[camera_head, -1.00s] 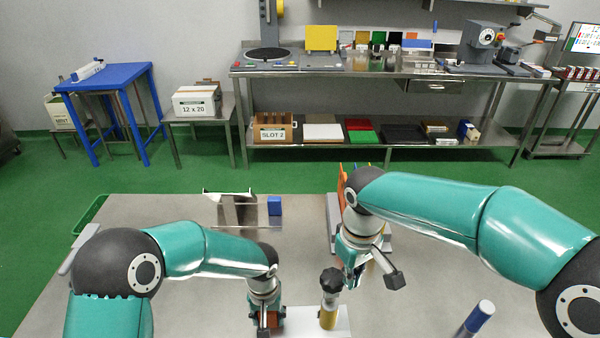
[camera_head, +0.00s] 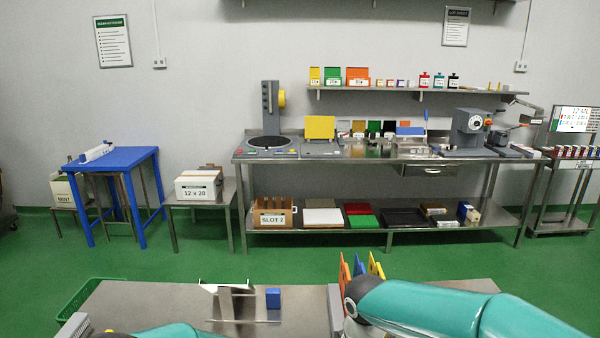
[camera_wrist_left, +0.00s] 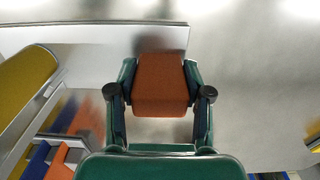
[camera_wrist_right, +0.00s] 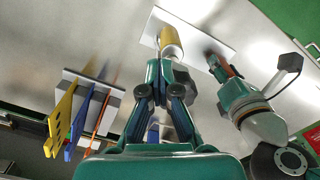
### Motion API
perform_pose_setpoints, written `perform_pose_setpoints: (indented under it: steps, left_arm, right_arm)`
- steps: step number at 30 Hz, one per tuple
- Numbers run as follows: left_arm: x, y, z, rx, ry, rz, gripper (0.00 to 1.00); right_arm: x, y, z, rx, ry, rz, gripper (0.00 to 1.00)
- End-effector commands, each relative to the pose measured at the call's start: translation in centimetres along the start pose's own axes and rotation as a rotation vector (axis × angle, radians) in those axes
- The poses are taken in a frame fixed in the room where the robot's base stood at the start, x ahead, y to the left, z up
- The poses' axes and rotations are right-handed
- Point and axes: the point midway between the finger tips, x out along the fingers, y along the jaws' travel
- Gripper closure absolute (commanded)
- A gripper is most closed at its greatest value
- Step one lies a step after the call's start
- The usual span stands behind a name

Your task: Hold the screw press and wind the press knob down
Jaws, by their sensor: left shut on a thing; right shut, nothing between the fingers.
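The screw press shows in the right wrist view as a yellow cylinder (camera_wrist_right: 171,40) on a white base plate (camera_wrist_right: 205,33). The yellow cylinder also shows at the left of the left wrist view (camera_wrist_left: 22,88). My left gripper (camera_wrist_left: 160,95) is shut on an orange-brown block (camera_wrist_left: 160,78) beside the white plate; it also shows in the right wrist view (camera_wrist_right: 222,70). My right gripper (camera_wrist_right: 161,72) is shut and empty, its fingertips close to the near end of the yellow cylinder. I cannot make out the dark press knob; whether the fingertips touch the press is unclear.
A rack with yellow, blue and orange upright pieces (camera_wrist_right: 75,115) stands left of my right gripper in its wrist view. In the head view, a metal stand (camera_head: 228,305) and a blue block (camera_head: 273,298) are on the bench. A green crate (camera_head: 85,296) is at its left.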

Motion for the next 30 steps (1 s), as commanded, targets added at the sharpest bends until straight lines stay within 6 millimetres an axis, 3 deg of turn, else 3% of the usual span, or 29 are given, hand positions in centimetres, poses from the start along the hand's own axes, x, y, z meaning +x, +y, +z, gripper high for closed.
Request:
perform_pose_setpoints:
  steps: [30]
  left_arm:
    - [0.0,0.1,0.1,0.004,-0.001,0.001,1.00]
  right_arm:
    - [-0.1,-2.4,0.1,-0.001,0.006,-0.001,1.00]
